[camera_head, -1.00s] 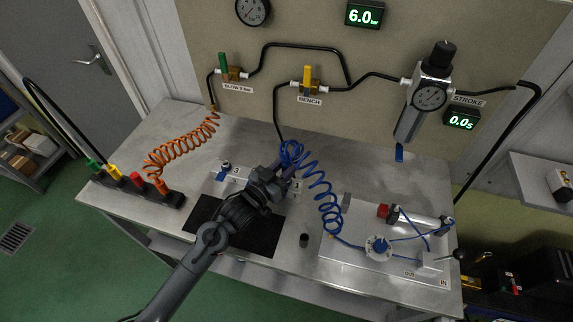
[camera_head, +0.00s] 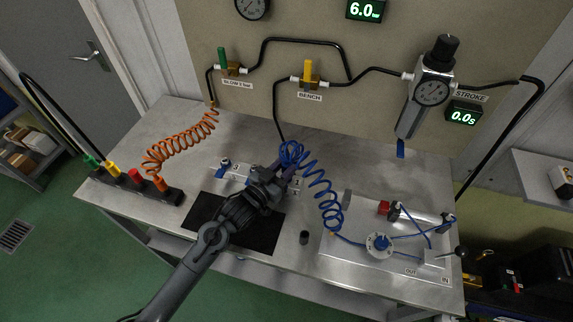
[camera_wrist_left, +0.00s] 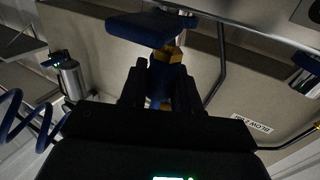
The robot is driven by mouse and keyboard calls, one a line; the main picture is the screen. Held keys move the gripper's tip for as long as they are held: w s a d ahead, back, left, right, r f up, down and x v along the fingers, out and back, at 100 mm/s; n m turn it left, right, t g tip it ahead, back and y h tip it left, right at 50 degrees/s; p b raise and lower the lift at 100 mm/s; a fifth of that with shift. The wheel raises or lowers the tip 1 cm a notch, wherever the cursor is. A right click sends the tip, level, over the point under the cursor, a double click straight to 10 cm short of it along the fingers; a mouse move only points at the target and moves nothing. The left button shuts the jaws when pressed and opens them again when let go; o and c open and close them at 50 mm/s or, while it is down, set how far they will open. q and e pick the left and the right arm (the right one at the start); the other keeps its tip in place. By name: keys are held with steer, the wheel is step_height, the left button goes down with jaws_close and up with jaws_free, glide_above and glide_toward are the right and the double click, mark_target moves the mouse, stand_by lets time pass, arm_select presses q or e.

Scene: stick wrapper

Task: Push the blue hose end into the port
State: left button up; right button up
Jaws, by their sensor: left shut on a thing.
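My left gripper (camera_head: 284,172) is low over the bench at the manifold (camera_head: 236,176), a pale strip with numbered labels. It is shut on a blue piece, apparently the blue hose end (camera_wrist_left: 159,88), seen between the dark fingers in the left wrist view (camera_wrist_left: 160,75). The coiled blue hose (camera_head: 318,185) runs from beside the fingers to the plate at right. The gripper hides the middle of the manifold and the hose tip in the head view. I cannot tell which port the tip faces or whether it touches one. My right gripper is not in view.
A black mat (camera_head: 262,236) lies under my left arm. The coiled orange hose (camera_head: 180,140) and a dark rack (camera_head: 130,186) are at left. A small dark cylinder (camera_head: 304,238) stands between.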

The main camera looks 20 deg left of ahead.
arm_select(q)
steer(key=shift+f, duration=0.2)
steer(key=o, duration=1.1)
steer(key=shift+f, duration=0.1)
steer(key=shift+s+a, duration=0.1)
steer(key=shift+s, duration=0.15)
steer(key=p+v, duration=0.1)
steer(key=v, duration=0.9)
steer(key=shift+s, duration=0.1)
